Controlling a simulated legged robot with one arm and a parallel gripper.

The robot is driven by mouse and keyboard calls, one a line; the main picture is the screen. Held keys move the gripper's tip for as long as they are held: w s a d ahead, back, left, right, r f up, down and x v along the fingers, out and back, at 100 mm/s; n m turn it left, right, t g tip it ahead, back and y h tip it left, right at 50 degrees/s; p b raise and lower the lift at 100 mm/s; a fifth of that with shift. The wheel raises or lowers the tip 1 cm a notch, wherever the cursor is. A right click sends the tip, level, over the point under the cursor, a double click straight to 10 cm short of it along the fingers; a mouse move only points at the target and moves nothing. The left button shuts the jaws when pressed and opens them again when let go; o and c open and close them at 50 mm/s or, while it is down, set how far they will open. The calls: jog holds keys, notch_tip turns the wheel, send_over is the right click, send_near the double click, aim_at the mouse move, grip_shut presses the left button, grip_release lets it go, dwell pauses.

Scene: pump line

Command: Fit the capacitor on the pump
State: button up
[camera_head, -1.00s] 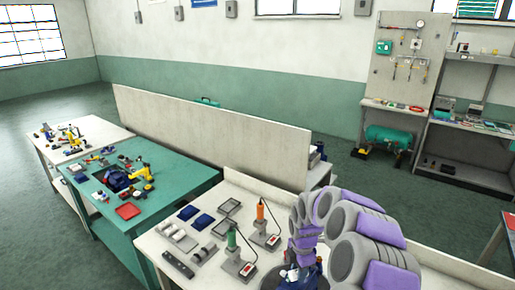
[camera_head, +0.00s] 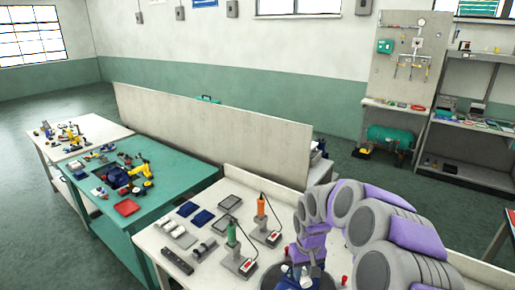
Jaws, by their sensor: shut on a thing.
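My gripper (camera_head: 306,266) is at the bottom centre, at the end of my grey and purple arm. It points down over the blue pump (camera_head: 298,284), which is cut off by the lower picture edge. The gripper is shut on a small part, taken as the capacitor; the fingers and the arm hide most of it. I cannot tell whether the part touches the pump. The pump sits on a dark round base (camera_head: 272,277) on the pale bench.
A green-handled tool (camera_head: 231,236) and an orange-handled tool (camera_head: 261,208) stand upright left of my arm. Grey trays (camera_head: 229,204), blue parts (camera_head: 202,218) and grey fixtures (camera_head: 176,262) lie farther left. A low partition (camera_head: 215,135) stands behind.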

jog(key=shift+s+r+m, duration=0.15)
jog(key=shift+s+m, duration=0.05)
jog(key=shift+m, duration=1.1)
jog(key=w+m+p, duration=0.5)
jog(key=w+m, duration=0.1)
jog(key=m, duration=0.1)
jog(key=shift+s+f+b, duration=0.15)
jog(key=shift+f+b, duration=0.45)
jog(key=shift+f, duration=2.9)
jog(key=shift+f, duration=0.2)
jog(key=o, duration=1)
jog(key=shift+f, duration=0.1)
